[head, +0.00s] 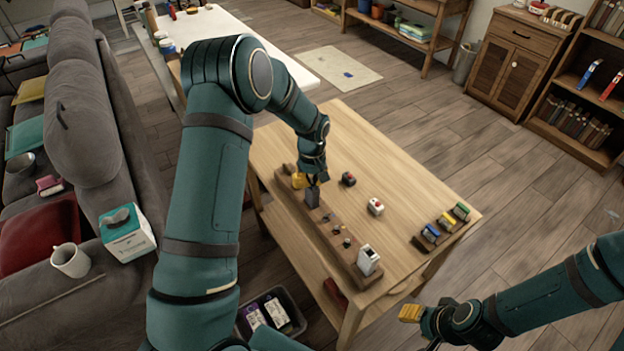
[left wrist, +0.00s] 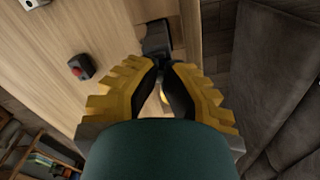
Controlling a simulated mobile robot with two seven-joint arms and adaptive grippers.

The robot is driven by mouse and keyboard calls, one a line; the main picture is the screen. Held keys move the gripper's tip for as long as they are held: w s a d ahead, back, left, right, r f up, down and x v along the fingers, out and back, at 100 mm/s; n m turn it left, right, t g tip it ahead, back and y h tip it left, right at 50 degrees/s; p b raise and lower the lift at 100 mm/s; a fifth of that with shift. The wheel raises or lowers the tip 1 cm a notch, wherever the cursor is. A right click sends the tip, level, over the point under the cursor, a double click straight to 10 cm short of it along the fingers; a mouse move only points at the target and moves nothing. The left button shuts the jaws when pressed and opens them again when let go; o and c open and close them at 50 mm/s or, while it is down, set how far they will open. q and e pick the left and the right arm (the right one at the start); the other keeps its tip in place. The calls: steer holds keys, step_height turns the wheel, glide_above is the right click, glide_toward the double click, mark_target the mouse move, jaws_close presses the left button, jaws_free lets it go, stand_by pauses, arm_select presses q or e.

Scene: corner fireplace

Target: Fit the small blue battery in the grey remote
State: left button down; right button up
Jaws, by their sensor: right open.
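The grey remote (head: 312,198) is a small dark grey block on the long wooden rack. My left gripper (head: 316,180) is directly over it, fingertips at its top; in the left wrist view its yellow fingers (left wrist: 162,66) come close together at the end of the dark block (left wrist: 157,37). They appear shut on it; the contact is partly hidden. The small blue battery (head: 431,233) lies in the dark tray at the table's right edge, beside a yellow and a green one. My right gripper (head: 412,313) is open and empty, off the table's front right.
The table's far middle is clear.

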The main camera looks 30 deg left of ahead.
arm_select(q)
steer(key=shift+f, duration=0.15)
steer(key=c, duration=1.1)
jaws_free()
steer(key=shift+o, duration=0.2)
